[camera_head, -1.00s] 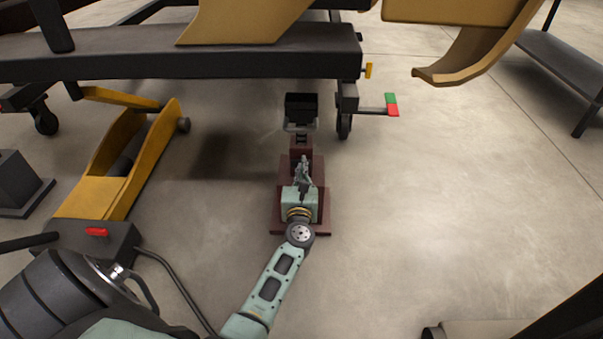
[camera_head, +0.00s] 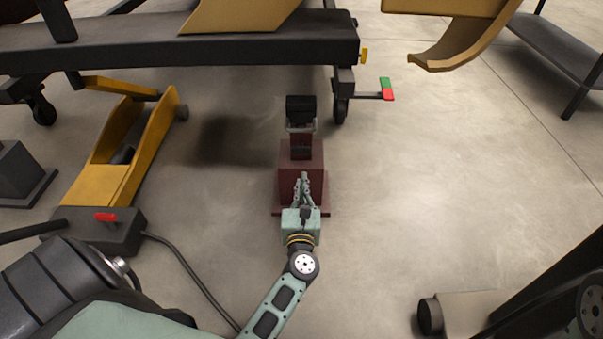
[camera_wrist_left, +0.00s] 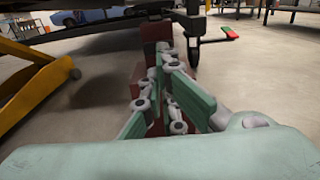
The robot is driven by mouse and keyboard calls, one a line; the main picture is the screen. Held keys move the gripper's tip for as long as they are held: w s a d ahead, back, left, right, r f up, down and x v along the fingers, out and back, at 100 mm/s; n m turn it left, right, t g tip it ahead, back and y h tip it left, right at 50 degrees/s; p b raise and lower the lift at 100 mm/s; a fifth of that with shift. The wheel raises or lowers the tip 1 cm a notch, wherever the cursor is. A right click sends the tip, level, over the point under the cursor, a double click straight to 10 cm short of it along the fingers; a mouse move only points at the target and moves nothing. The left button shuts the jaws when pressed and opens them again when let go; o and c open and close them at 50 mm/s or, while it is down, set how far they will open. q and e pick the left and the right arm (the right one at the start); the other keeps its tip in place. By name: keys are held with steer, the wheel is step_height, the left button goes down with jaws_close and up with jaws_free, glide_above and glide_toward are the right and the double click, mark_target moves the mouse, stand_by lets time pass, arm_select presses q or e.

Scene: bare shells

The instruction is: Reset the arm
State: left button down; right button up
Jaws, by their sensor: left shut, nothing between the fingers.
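My left gripper (camera_head: 303,178) is shut and empty, on a green arm that comes in from the bottom of the head view. Its fingers point away from me, in front of a dark red block (camera_head: 315,185) on a flat base. On the block's far side is a black box-shaped part (camera_head: 300,108) with a grey bracket. In the left wrist view the finger linkages (camera_wrist_left: 165,85) also show, with the red block partly hidden behind them. I cannot tell from these views whether the fingers touch the block. My right gripper is not in view.
A yellow ramp-like lift (camera_head: 135,145) with a dark pedal box (camera_head: 100,232) stands at the left. A dark wheeled frame (camera_head: 190,45) crosses the back, with a red and green lever (camera_head: 387,90). A dark shelf (camera_head: 560,45) stands at the right. The floor right of the block is clear.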

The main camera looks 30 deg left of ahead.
arm_select(q)
steer(key=shift+s+d, duration=0.2)
steer(key=shift+s, duration=0.1)
stand_by(0.4)
